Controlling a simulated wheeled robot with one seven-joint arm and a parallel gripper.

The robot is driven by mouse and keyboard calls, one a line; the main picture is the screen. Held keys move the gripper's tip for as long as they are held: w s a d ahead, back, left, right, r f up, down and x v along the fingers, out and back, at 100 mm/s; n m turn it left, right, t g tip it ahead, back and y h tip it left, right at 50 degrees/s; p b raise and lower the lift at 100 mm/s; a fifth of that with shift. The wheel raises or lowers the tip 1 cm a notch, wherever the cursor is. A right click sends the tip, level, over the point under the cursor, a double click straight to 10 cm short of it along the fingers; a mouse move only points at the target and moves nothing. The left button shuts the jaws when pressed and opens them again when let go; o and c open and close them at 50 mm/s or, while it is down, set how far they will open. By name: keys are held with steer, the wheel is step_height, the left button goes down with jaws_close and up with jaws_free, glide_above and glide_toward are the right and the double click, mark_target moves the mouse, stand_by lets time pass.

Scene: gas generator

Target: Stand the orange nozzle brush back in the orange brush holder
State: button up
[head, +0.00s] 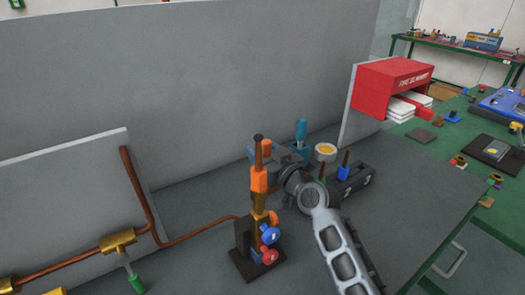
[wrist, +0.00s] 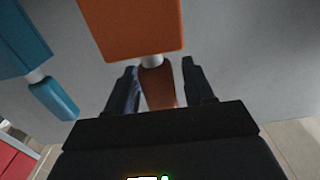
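The orange nozzle brush (wrist: 158,84) shows its brown-orange handle and pale collar in the wrist view. Its collar meets the orange brush holder (wrist: 130,28), in line with it; how deep it sits is hidden. My gripper (wrist: 160,78) is open, one finger on each side of the handle with narrow gaps. In the head view my gripper (head: 268,153) reaches left from my wrist, and an orange tip, likely the brush handle (head: 267,145), shows at the fingers. The holder is hidden there behind the torch-like fitting.
A blue brush (head: 300,128) stands in a blue holder (head: 299,149) beside my gripper. The upright orange and brass fitting (head: 259,180) with red and blue knobs stands close in front. A grey wall rises behind.

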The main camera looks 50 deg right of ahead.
steer(key=shift+o, duration=0.3)
steer(key=shift+f, duration=0.3)
steer(key=shift+r+b+v, duration=0.15)
steer(key=shift+b+v, duration=0.6)
steer(key=shift+v, duration=1.2)
steer(key=shift+r+b+v, duration=0.15)
steer(key=shift+b+v, duration=0.55)
steer(key=shift+v, duration=1.25)
